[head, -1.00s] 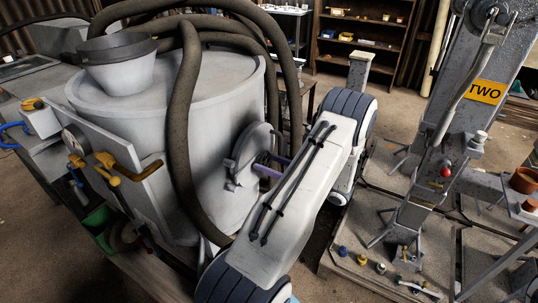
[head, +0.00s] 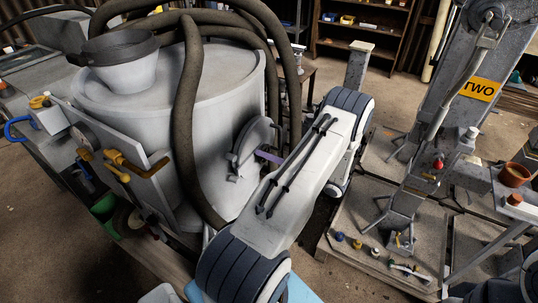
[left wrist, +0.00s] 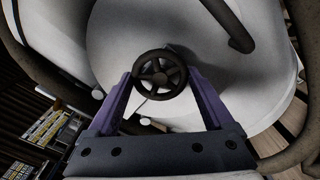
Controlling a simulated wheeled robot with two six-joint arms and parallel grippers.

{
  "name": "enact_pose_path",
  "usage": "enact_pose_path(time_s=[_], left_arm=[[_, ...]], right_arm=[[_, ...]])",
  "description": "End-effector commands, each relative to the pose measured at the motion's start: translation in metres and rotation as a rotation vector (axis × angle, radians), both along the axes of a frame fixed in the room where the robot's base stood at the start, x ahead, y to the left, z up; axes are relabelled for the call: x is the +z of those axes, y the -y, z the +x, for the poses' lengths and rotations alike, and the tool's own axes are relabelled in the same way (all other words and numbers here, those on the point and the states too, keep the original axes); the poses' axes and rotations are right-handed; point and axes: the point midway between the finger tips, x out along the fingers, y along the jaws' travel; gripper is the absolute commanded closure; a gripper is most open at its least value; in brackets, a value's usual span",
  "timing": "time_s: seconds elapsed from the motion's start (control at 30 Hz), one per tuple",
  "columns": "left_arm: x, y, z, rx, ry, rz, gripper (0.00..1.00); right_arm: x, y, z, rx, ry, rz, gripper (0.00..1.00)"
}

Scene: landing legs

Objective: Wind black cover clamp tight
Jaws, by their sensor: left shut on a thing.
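The black cover clamp is a small spoked handwheel (left wrist: 147,88) in front of a round pale cover (left wrist: 110,40) in the left wrist view. My left gripper (left wrist: 160,78) has its two purple fingers on either side of the wheel's rim, shut on it. In the head view the round cover (head: 246,145) stands on the side of the big grey tank (head: 215,95). The left gripper's purple finger (head: 268,156) shows at its right edge, and my white arm hides the wheel there. My right gripper is not in view.
Thick dark hoses (head: 186,110) loop over the tank and hang near the cover. A grey leg with a yellow TWO plate (head: 480,90) stands at the right. Small knobs and fittings (head: 372,251) lie on a low platform. Shelves (head: 362,30) stand behind.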

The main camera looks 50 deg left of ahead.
Motion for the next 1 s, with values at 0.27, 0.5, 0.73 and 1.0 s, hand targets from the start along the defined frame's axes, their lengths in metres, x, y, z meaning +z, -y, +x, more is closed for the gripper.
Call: enact_pose_path(time_s=[0.27, 0.5, 0.73, 1.0], left_arm=[[0.000, 0.000, 0.000, 0.000, -0.015, -0.005, 0.70], [0.000, 0.000, 0.000, -0.001, -0.015, -0.004, 0.00], [0.000, 0.003, 0.001, -0.001, -0.011, -0.004, 0.00], [-0.001, 0.043, 0.015, -0.007, -0.009, -0.003, 0.00]], right_arm=[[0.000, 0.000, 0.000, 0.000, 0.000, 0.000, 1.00], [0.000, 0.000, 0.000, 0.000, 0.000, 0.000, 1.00], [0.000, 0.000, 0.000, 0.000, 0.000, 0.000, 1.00], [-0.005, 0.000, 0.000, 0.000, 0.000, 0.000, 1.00]])
